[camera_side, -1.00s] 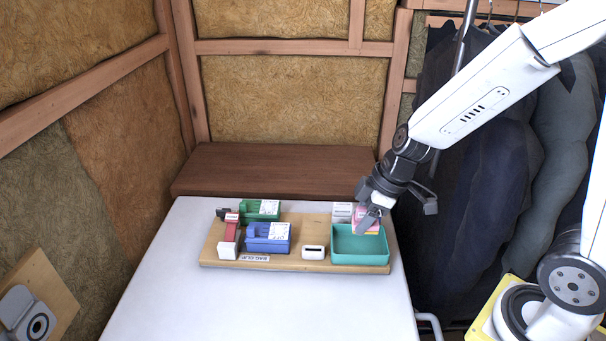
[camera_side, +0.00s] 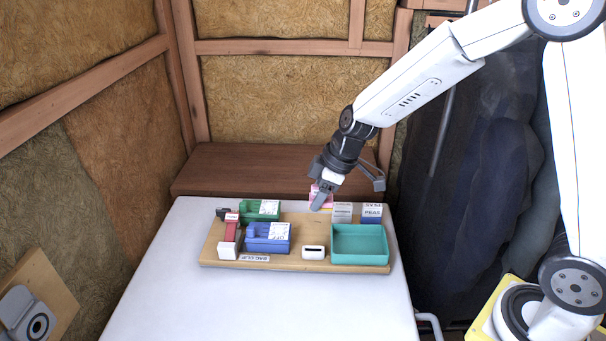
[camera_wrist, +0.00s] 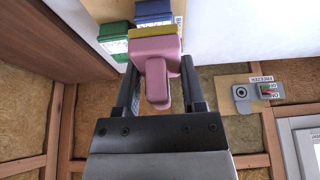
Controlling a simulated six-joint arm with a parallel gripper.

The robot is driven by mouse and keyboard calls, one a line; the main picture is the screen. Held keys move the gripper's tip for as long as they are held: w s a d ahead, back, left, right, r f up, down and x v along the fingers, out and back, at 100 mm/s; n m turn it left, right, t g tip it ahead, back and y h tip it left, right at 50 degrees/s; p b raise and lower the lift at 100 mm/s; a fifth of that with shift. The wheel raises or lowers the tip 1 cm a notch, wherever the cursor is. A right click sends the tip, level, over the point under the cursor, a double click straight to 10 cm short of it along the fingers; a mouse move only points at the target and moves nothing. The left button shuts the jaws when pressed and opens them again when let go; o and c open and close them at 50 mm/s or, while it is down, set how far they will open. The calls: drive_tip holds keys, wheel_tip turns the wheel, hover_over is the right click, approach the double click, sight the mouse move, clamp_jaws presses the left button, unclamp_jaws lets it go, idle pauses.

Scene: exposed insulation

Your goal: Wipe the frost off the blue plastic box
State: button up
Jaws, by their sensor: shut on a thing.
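The blue plastic box (camera_side: 268,238) sits on the wooden board at its left half, with a white label on top. It also shows at the top of the wrist view (camera_wrist: 153,12). I cannot make out frost on it at this size. My gripper (camera_side: 320,203) is shut on a pink-handled wiper with a yellow pad (camera_wrist: 155,48), which also shows partly behind the fingers in the side view (camera_side: 313,192). The gripper holds it above the back of the board, to the right of the blue box and apart from it.
A green box (camera_side: 260,208) stands behind the blue one. A red-and-white clip (camera_side: 230,238) lies left of it. A small white item (camera_side: 314,252), an empty teal tray (camera_side: 360,259), a grey-white carton (camera_side: 342,212) and a PEAS carton (camera_side: 371,213) stand right. The white table (camera_side: 250,310) is clear in front.

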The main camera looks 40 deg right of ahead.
hover_over(272, 226)
drive_tip(key=d, duration=0.2)
drive_tip(key=shift+w+f, duration=0.25)
drive_tip(key=shift+f, duration=0.2)
drive_tip(key=shift+f, duration=3.05)
wheel_tip(272, 226, down, 2)
drive_tip(key=shift+f, duration=0.1)
drive_tip(key=shift+s+a, duration=0.6)
clamp_jaws()
drive_tip(key=shift+s+a, duration=1.65)
drive_tip(key=shift+s, duration=0.05)
drive_tip(key=shift+w+d, duration=2.25)
wheel_tip(272, 226, up, 8)
drive_tip(key=shift+r, duration=0.2)
